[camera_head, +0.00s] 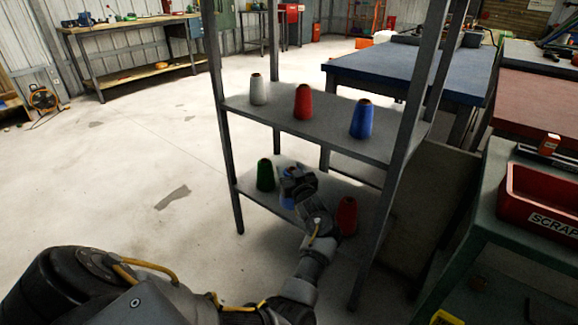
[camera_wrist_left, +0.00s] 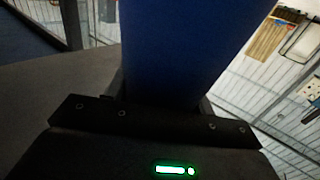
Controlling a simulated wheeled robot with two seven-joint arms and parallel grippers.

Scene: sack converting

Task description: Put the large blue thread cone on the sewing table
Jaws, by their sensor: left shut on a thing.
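My left gripper (camera_head: 297,183) is at the lower shelf of a grey rack, shut on a blue thread cone (camera_head: 287,202). The gripper and wrist hide most of this cone in the head view. In the left wrist view the blue cone (camera_wrist_left: 185,50) fills the middle, right in front of the gripper's dark jaws (camera_wrist_left: 160,122). Another blue cone (camera_head: 362,119) stands upright on the upper shelf, at its right end. I cannot tell for sure which blue cone is larger. A blue-topped table (camera_head: 400,68) stands behind the rack; I cannot tell whether it is the sewing table. My right gripper is out of view.
A green cone (camera_head: 265,175) and a red cone (camera_head: 347,215) flank the held one closely. A white cone (camera_head: 258,90) and a red cone (camera_head: 303,102) stand on the upper shelf (camera_head: 330,132) above my arm. Rack posts are near. A red scrap bin (camera_head: 540,208) is at right. Floor at left is clear.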

